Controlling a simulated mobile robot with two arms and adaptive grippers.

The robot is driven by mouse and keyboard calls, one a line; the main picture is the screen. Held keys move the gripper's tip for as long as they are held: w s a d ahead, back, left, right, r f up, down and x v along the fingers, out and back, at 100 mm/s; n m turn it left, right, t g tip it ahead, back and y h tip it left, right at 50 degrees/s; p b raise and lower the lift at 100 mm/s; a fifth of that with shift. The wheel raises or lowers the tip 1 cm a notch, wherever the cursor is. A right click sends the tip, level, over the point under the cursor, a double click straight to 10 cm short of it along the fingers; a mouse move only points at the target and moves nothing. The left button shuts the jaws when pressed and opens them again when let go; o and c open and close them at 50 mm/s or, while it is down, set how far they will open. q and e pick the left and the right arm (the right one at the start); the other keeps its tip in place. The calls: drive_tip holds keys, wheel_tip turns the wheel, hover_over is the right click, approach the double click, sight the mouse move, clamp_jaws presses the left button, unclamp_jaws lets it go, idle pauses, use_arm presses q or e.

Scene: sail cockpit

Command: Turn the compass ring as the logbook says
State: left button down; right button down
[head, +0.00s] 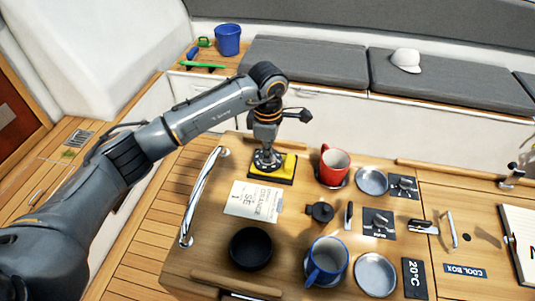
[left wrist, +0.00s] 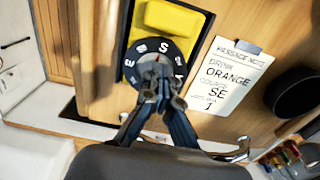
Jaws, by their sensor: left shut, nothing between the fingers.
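The compass (head: 285,178) sits on the table under my left gripper, on a black base with a yellow block. In the left wrist view its dark ring (left wrist: 132,63) shows white letters, among them E and S; the rest are hidden or unclear. My left gripper (head: 266,157) points down over the middle of the ring. In the left wrist view its fingers (left wrist: 154,70) are together with nothing between them; I cannot tell whether they touch the ring. A white passage note (head: 253,200) lies beside the compass. In the left wrist view it (left wrist: 228,75) reads "DRINK ORANGE", "COURSE SE" and "1".
A metal rail (head: 203,195) runs along the table's left edge. A black round bowl (head: 250,249), a red mug (head: 333,165), a blue mug (head: 326,262) and metal plates (head: 371,181) stand nearby. An open book (head: 517,240) lies at the right edge.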

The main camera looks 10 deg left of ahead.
use_arm(q)
drive_tip(key=shift+a+f+m+b, duration=0.15)
drive_tip(key=shift+f+m+b, duration=0.15)
drive_tip(key=shift+f+b, duration=0.35)
drive_tip(key=m+b, duration=0.5)
drive_tip(key=b, duration=0.2)
drive_tip(key=shift+r+m+b, duration=0.15)
drive_tip(key=shift+m+b, duration=1.15)
drive_tip(key=shift+m, duration=0.2)
drive_tip(key=c, duration=1.2)
unclamp_jaws()
drive_tip(key=shift+w+d, duration=0.1)
drive_tip(key=shift+d, duration=0.1)
drive_tip(key=o, duration=1.1)
drive_tip(key=shift+w, duration=0.3)
drive_tip(key=shift+s+r, duration=0.1)
drive_tip(key=shift+a, duration=0.1)
